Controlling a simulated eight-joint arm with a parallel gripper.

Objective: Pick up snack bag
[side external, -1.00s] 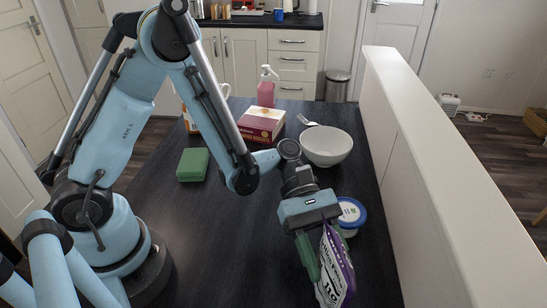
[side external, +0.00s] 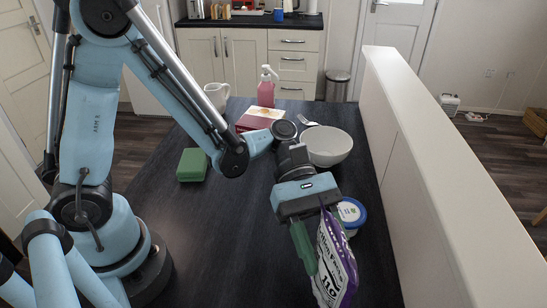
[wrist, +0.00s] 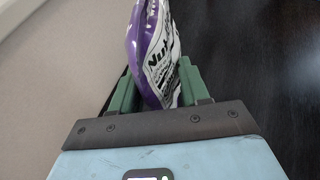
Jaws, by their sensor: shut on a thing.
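The snack bag (side external: 335,264) is purple and white with printed lettering. It hangs upright between the green fingers of my gripper (side external: 317,245), at the near right part of the dark table. In the wrist view the bag (wrist: 158,50) stands between both fingers of my gripper (wrist: 158,88), which are shut on it. Its lower end is near the bottom of the side view, and I cannot tell how far it is from the table.
A tub with a blue-rimmed lid (side external: 350,212) stands just behind the bag. A white bowl (side external: 327,147), a fork (side external: 307,121), a dark red box (side external: 258,118), a pink pump bottle (side external: 266,88), a white jug (side external: 217,95) and a green block (side external: 192,164) stand farther back. A white ledge (side external: 430,170) runs along the right.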

